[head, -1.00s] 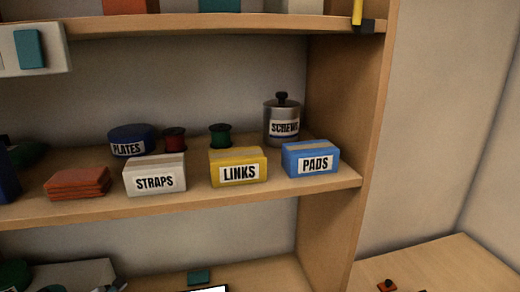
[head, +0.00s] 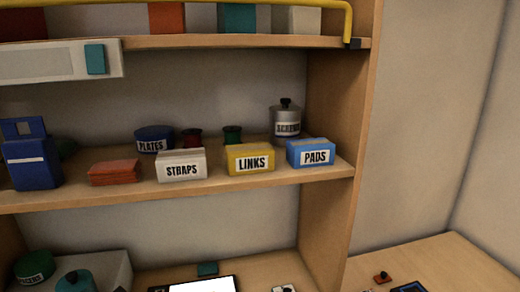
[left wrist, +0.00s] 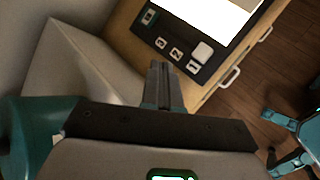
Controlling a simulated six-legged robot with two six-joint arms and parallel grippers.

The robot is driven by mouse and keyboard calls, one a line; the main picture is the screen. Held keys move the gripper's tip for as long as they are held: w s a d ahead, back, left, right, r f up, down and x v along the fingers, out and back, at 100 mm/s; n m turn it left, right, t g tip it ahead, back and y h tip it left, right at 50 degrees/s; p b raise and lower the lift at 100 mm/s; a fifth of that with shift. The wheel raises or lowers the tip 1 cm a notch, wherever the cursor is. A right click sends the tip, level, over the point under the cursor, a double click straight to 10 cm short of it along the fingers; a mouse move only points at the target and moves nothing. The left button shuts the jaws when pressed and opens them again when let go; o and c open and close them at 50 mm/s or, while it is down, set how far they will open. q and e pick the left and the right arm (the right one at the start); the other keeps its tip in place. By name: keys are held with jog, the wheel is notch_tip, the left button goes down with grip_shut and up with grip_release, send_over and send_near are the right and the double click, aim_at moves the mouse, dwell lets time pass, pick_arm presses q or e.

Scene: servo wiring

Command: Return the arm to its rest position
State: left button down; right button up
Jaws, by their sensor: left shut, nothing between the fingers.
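My left gripper (left wrist: 160,88) shows in the left wrist view. Its two grey fingers are together with nothing between them. They point over a wooden surface (left wrist: 128,50), beside a dark panel (left wrist: 185,62) with small labelled tiles and a bright white screen (left wrist: 218,15). I cannot tell whether the fingers touch anything below them. Neither gripper shows in the head view, and my right gripper is in no frame.
In the head view, a shelf (head: 120,200) holds white STRAPS (head: 181,165), yellow LINKS (head: 250,160) and blue PADS (head: 311,154) boxes. A yellow bar (head: 200,5) crosses the top. A pale block (left wrist: 75,65) stands left of my fingers.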

pick_arm(q)
jog(key=shift+m+g+h, duration=0.7)
jog(key=shift+m+g, duration=0.1)
jog(key=shift+m, duration=0.1)
jog(key=d+f, duration=0.1)
jog(key=d, duration=0.1)
jog(key=s+d+f, duration=0.1)
jog(key=d+f, duration=0.1)
jog(key=d, duration=0.1)
jog(key=d+f, duration=0.2)
jog(key=shift+s+d+f, duration=0.2)
jog(key=shift+s+d, duration=0.1)
jog(key=s+d+f+m+g, duration=0.2)
jog(key=s+d+f+m, duration=0.2)
jog(key=s+m, duration=0.3)
jog(key=s+d+f+m+g, duration=0.2)
jog(key=s+d+f+m, duration=0.3)
jog(key=s, duration=0.6)
jog(key=s+d+f+m+g, duration=0.3)
jog(key=s+d+f+m, duration=0.2)
jog(key=s+m, duration=0.3)
jog(key=shift+s+d+m+h, duration=0.4)
jog(key=shift+d+m, duration=0.1)
jog(key=shift+d, duration=0.35)
